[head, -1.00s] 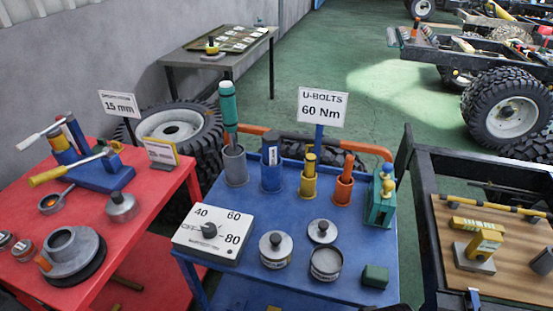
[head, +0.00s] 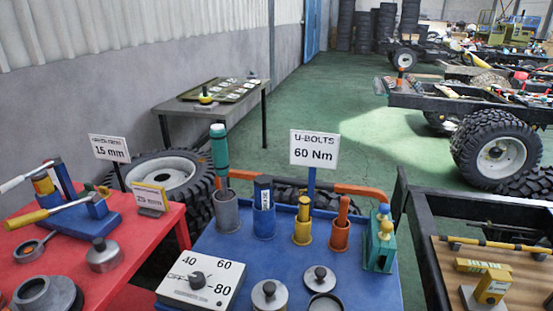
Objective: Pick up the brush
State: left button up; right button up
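I cannot pick out a brush for certain. A teal-handled tool (head: 219,155) stands upright in a grey cup (head: 226,211) at the back left of the blue cart (head: 252,249); its lower end is hidden in the cup, so I cannot tell whether it is a brush. Beside it, left to right, stand a blue cup (head: 263,220), a yellow cup (head: 303,232) and an orange cup (head: 339,236), each with something upright in it. Neither of my grippers is in view.
A white dial box (head: 200,279), lidded tins (head: 269,295) and a teal block (head: 380,240) stand on the blue cart. A red table (head: 62,262) with tools is left, a black-framed bench (head: 520,262) right. Green floor (head: 330,120) lies open behind.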

aim_at(344, 206)
jog(key=z, duration=2.4)
jog(key=l+u, duration=0.1)
jog(key=u, duration=1.75)
jog(key=l+z, duration=0.25)
jog(key=i+l+z, duration=0.2)
jog(key=l, duration=0.2)
